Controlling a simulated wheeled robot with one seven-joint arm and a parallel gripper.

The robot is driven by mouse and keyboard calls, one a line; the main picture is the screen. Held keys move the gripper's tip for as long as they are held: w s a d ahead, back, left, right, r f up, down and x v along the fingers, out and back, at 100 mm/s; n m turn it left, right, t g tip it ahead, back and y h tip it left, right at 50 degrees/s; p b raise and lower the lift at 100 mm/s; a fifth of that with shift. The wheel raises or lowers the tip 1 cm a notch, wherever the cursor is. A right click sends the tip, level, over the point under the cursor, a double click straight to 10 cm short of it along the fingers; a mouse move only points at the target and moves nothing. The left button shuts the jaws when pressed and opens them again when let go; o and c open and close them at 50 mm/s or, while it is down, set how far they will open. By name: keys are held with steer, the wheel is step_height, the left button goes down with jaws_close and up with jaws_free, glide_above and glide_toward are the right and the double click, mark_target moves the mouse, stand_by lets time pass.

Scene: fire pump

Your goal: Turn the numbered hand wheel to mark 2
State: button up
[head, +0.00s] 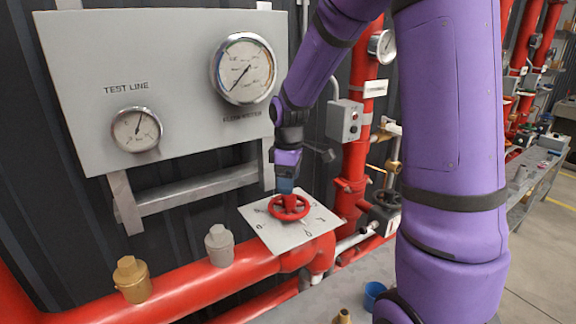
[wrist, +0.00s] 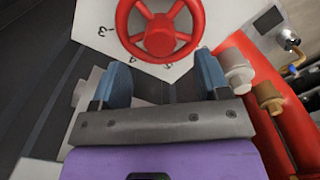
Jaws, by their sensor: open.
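The red hand wheel (head: 289,207) stands over a white plate (head: 318,218) with numbers around it, on top of the red pipe. In the wrist view the wheel (wrist: 160,28) is at the top centre, and the plate (wrist: 88,32) shows a 3 and a 4 near it. My gripper (wrist: 163,68) is open, its two blue fingers apart, with the wheel beyond the fingertips and nothing seen between them. In the head view my gripper (head: 287,186) points down at the wheel from above. Whether a finger touches the wheel, and where its pointer sits, I cannot tell.
A grey panel (head: 75,60) with a large gauge (head: 243,68) and a small gauge (head: 137,130) stands behind. A brass cap (head: 131,279) and a grey cap (head: 219,245) rise from the red pipe (head: 190,292). A grey box (head: 344,121) is right of my gripper.

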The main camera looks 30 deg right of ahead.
mark_target(289, 202)
steer(key=shift+f, duration=2.7)
